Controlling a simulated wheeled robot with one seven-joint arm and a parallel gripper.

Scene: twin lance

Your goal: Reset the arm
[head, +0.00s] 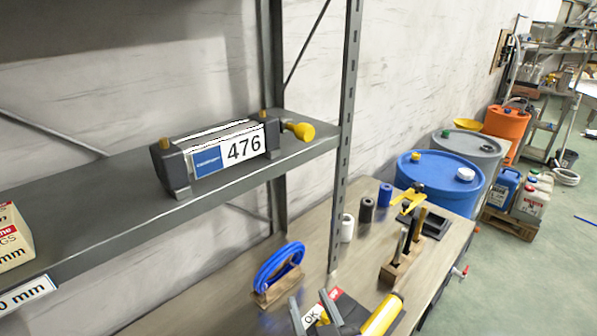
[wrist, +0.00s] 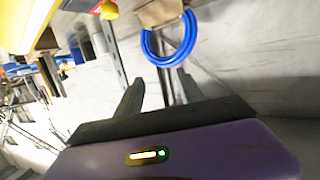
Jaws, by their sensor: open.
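My gripper (head: 309,296) shows at the bottom edge of the head view, with two grey fingers apart. In the wrist view the fingers of my gripper (wrist: 162,80) are also spread, with nothing between them. The purple gripper body fills the bottom of that view. The blue coil (head: 277,265) on its wooden stand is beyond the fingertips, and the coil also shows at the top of the wrist view (wrist: 184,50). Most of my arm is out of view.
A metal shelf (head: 90,215) holds a grey device marked 476 (head: 222,155). An upright post (head: 345,140) stands nearby. Blue, grey and orange drums stand beyond.

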